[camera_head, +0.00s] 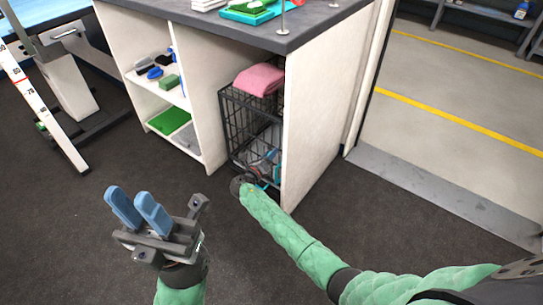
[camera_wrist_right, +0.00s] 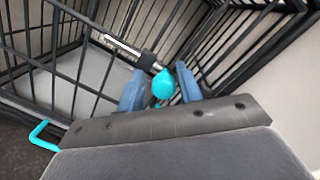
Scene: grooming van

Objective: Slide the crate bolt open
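The wire crate (camera_head: 233,117) is dark metal and stands in the right bay under the counter; its bars also show in the right wrist view (camera_wrist_right: 75,60). A bolt rod (camera_wrist_right: 122,46) lies along the bars, silver at one end and dark toward a cyan knob (camera_wrist_right: 163,84). My right gripper (camera_wrist_right: 160,80) is at the crate front, its blue fingers apart on either side of the knob. I cannot tell whether they touch it. In the head view my right arm hides most of this gripper. My left gripper (camera_head: 138,207) is open and empty over the floor.
A folded pink towel (camera_head: 259,79) lies on the crate. White side panels (camera_head: 318,120) flank the bay closely. A cyan hook (camera_wrist_right: 42,134) sticks out at lower left in the wrist view. Shelves at left hold brushes and a green tray (camera_head: 168,120). The dark floor in front is clear.

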